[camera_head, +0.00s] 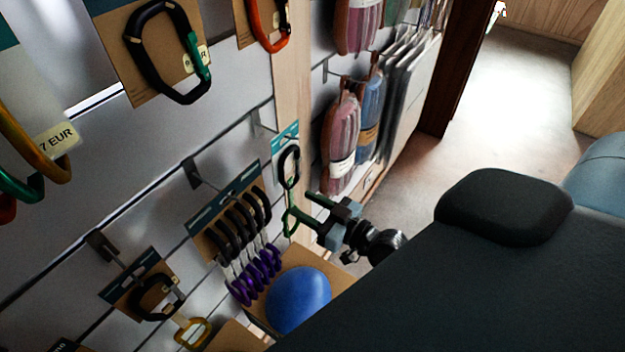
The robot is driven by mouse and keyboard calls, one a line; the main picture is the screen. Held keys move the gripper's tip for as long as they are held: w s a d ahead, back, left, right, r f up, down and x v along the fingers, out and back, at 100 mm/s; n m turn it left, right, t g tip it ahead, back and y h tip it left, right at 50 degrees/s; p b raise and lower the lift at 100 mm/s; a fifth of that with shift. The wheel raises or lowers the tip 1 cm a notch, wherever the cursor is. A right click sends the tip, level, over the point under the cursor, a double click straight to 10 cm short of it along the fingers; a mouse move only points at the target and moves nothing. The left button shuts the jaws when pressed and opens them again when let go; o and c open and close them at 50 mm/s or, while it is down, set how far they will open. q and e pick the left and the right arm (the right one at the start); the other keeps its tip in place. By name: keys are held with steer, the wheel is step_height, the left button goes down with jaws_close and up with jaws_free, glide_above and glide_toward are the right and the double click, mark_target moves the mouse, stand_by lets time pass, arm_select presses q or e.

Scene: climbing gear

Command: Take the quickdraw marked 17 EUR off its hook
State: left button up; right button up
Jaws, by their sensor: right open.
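A single quickdraw (289,167) hangs on the slatted wall at the picture's middle, with a black carabiner above, a green one below and a teal-topped card behind. I cannot read a price on it. My right gripper (308,211) is open beside its lower green carabiner. One finger is above and one below, close to the green carabiner; whether they touch it I cannot tell. My left gripper is not in view. A label reading "7 EUR" (57,138) shows by a gold carabiner at the left edge; its start may be hidden.
A pack of black and purple quickdraws (242,225) hangs just left of my gripper. A blue rounded thing (298,298) sits below it. Pink and blue rope bundles (342,145) hang behind. A large black-green carabiner (165,52) hangs upper left. The floor (500,110) at right looks clear.

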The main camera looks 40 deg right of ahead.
mark_target(292, 198)
steer(key=shift+x, duration=3.4)
jaws_close()
